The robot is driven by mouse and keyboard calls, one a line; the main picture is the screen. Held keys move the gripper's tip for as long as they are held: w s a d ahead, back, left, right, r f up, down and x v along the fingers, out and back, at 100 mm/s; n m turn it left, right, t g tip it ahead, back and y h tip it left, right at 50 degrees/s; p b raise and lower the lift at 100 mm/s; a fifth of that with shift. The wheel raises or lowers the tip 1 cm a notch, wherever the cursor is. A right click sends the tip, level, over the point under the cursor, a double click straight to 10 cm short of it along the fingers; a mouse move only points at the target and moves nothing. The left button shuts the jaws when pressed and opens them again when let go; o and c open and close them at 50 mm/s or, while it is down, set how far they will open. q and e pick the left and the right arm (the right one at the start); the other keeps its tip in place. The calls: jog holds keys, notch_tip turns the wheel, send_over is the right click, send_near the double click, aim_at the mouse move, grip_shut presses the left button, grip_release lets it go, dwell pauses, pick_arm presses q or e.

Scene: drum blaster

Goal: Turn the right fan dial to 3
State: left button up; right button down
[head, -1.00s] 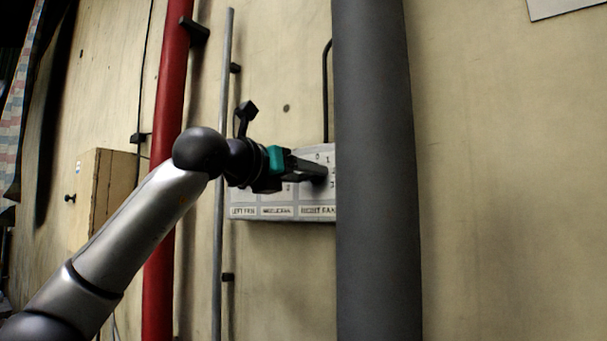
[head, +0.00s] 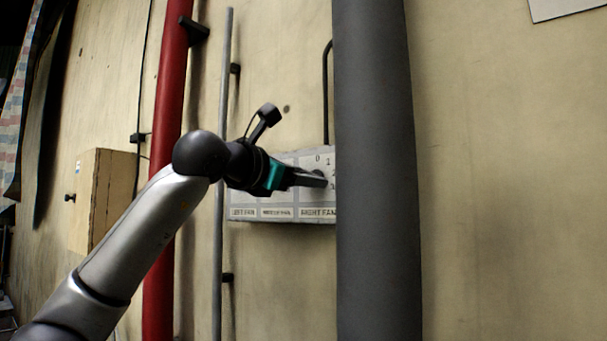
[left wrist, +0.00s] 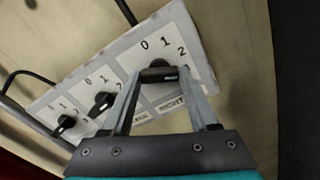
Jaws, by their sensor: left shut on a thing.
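A pale grey control panel (head: 313,200) is on the wall, its lower labels reading left fan, middle fan and right fan. My left gripper (head: 318,179) reaches its right section. In the left wrist view the panel (left wrist: 124,60) looks tilted, and the black right fan dial (left wrist: 158,74) sits between the fingertips of my left gripper (left wrist: 157,78), which is shut on it. The numbers 0, 1 and 2 show around this dial; I cannot tell which its pointer marks. The middle dial (left wrist: 103,103) and left dial (left wrist: 65,123) are free. My right gripper is out of view.
A thick dark grey pipe (head: 375,170) stands in front of the panel's right edge and hides part of it. A thin grey pipe (head: 223,120) and a red pipe (head: 168,110) run on the left. A wooden box (head: 112,200) is further left.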

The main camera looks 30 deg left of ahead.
pick_arm(q)
jog(key=shift+m, duration=0.6)
jog(key=o, duration=1.4)
jog(key=s+b, duration=0.1)
jog(key=s, duration=0.4)
jog(key=s+b, duration=0.2)
jog(key=s, duration=0.3)
jog(key=s+a+b, duration=0.1)
jog(key=s, duration=0.4)
jog(key=shift+s+a, duration=0.1)
jog(key=shift+s, duration=0.05)
